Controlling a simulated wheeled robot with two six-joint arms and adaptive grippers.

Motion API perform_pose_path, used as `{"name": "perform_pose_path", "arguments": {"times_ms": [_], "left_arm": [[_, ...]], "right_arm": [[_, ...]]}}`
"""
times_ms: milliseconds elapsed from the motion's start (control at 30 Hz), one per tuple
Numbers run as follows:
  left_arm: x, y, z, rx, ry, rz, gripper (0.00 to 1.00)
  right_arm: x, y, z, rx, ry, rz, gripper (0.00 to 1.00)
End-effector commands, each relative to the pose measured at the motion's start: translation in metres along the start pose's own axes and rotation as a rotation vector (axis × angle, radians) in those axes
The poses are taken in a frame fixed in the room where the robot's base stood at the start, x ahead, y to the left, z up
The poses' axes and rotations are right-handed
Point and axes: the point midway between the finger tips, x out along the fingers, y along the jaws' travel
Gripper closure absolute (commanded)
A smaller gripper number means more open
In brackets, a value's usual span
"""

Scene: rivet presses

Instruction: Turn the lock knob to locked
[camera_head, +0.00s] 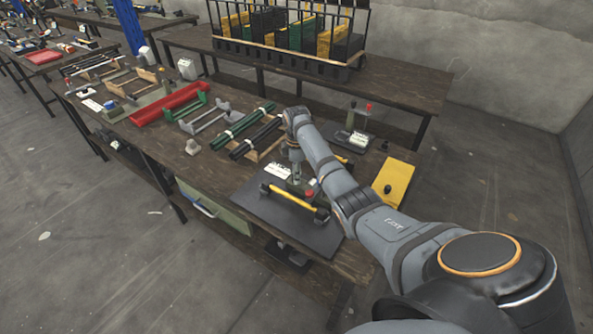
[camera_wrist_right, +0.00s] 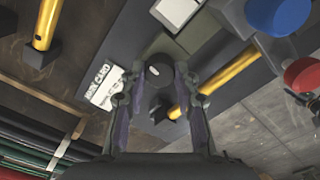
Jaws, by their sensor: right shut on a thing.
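In the right wrist view a dark round lock knob (camera_wrist_right: 157,78) with a small white mark sits between the fingertips of my right gripper (camera_wrist_right: 160,72). The gripper is shut on it. In the head view my right gripper (camera_head: 295,170) points down at the press fixture, and the knob is hidden there. A yellow bar (camera_head: 292,197) lies across the front of the fixture; it also shows beside the knob in the right wrist view (camera_wrist_right: 228,74). My left gripper is not in view.
A white work card (camera_head: 278,171) lies close to the gripper on a dark mat (camera_head: 262,211). Dark and green tubes (camera_head: 248,126) lie in racks to the left.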

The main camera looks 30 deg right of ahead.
Motion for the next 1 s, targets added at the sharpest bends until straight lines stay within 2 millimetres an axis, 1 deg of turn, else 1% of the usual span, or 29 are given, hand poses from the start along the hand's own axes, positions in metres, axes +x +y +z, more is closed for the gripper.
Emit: {"name": "perform_pose_path", "arguments": {"times_ms": [33,200,400,700,1000], "left_arm": [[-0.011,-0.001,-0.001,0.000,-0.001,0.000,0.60],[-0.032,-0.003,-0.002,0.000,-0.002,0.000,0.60],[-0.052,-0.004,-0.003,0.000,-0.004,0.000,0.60],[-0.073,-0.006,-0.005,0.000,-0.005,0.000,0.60],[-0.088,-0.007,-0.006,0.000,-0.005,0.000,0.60]], "right_arm": [[-0.005,-0.001,0.000,0.030,-0.001,-0.003,1.00],[-0.006,-0.001,0.000,0.175,-0.002,-0.004,1.00],[-0.005,-0.001,0.000,0.366,-0.001,-0.004,1.00],[-0.004,-0.001,-0.001,0.651,0.000,-0.003,1.00],[-0.002,-0.001,0.000,0.935,-0.001,-0.002,1.00]]}}
